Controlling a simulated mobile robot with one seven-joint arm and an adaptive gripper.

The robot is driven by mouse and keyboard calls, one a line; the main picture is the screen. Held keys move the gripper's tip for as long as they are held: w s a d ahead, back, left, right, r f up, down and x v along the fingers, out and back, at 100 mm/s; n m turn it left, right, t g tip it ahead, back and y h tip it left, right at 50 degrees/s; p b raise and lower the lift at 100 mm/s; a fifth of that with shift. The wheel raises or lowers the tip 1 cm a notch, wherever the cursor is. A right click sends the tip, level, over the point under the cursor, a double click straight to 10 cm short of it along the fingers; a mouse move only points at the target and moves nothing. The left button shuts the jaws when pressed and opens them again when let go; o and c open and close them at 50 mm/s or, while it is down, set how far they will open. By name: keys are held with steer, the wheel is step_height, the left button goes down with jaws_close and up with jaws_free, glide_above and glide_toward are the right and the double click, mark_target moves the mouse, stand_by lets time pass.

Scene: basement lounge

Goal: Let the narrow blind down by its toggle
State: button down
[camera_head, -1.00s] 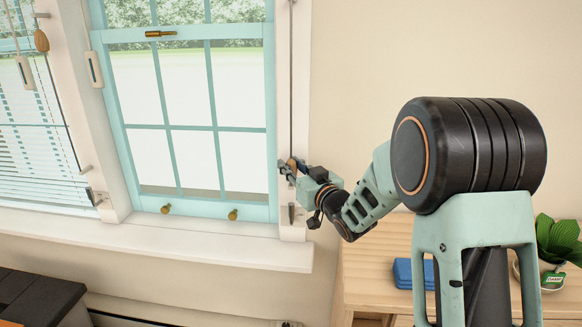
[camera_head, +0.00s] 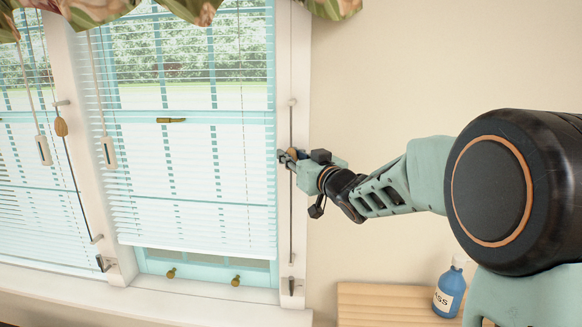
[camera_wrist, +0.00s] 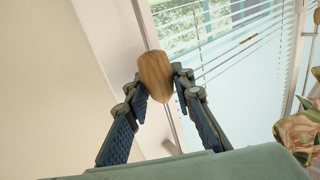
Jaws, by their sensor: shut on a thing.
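The blind that I take for the narrow one (camera_head: 190,190) hangs over the right-hand window, its slats lowered. Its bottom edge is a little above the sill, and a strip of window frame shows below it. Its wooden toggle (camera_wrist: 155,76) is on the upright cord at the window's right side. My gripper (camera_head: 287,156) is shut on the toggle, about halfway up the cord. In the wrist view, my gripper's fingers (camera_wrist: 157,84) press the toggle from both sides, and its rounded end sticks out beyond them.
A second blind (camera_head: 25,200) hangs at left, with its own wooden toggle (camera_head: 61,127). White cord pulls (camera_head: 109,153) hang nearby. A floral valance (camera_head: 100,8) is above. The wall at right is bare.

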step_height(320, 180, up, 8)
steer(key=p, duration=0.4)
steer(key=shift+f, duration=0.1)
steer(key=c, duration=1.9)
jaws_free()
steer(key=shift+s+d, duration=0.1)
steer(key=shift+s, duration=0.05)
steer(key=v, duration=1.1)
steer(key=shift+s+d, duration=0.15)
steer(key=shift+s, duration=0.2)
